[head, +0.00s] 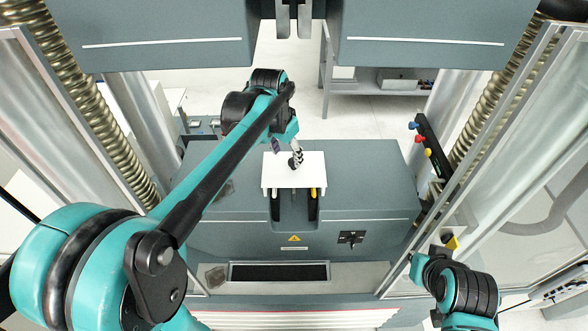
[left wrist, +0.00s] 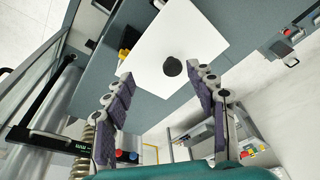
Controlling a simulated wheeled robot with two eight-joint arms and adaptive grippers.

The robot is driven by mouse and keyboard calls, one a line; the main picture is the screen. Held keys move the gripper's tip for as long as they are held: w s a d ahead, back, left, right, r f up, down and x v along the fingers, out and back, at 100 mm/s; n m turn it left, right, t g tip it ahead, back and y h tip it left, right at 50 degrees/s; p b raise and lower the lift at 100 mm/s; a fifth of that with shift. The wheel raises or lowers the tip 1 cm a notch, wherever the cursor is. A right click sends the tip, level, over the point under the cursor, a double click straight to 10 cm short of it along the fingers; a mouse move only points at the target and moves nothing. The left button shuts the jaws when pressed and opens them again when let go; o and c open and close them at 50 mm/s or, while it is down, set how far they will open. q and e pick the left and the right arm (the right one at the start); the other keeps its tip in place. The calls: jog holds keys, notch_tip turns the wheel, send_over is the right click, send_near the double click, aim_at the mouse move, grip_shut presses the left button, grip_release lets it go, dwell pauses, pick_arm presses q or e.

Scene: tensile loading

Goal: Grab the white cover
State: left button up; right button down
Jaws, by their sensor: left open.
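The white cover (head: 283,179) is a flat white plate with a black knob, lying on top of the grey machine block in the middle of the head view. In the left wrist view the cover (left wrist: 200,38) fills the top middle, with its round black knob (left wrist: 172,66) clear to see. My left gripper (head: 288,149) is above the cover, close to the knob. In the left wrist view its two fingers (left wrist: 160,74) are spread wide and empty, with the knob showing between the tips. I cannot tell the exact height gap.
The grey machine block (head: 370,190) bears the cover. A spiral column (head: 105,125) stands on the left. A control strip with coloured buttons (head: 428,150) is on the right. Upper machine jaws (head: 293,20) hang above. A table (head: 375,86) stands behind.

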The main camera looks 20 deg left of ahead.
pick_arm(q)
jog(key=m+g, duration=0.1)
send_over(291, 162)
jog(key=shift+s+f, duration=0.25)
jog(key=shift+f, duration=0.9)
jog(key=shift+w+f, duration=0.15)
jog(key=shift+f, duration=0.1)
jog(key=f, duration=0.5)
jog(key=w+f, duration=0.1)
jog(key=f, duration=0.1)
jog(key=shift+d+f+p, duration=0.15)
jog(key=shift+d+p, duration=0.2)
grip_shut()
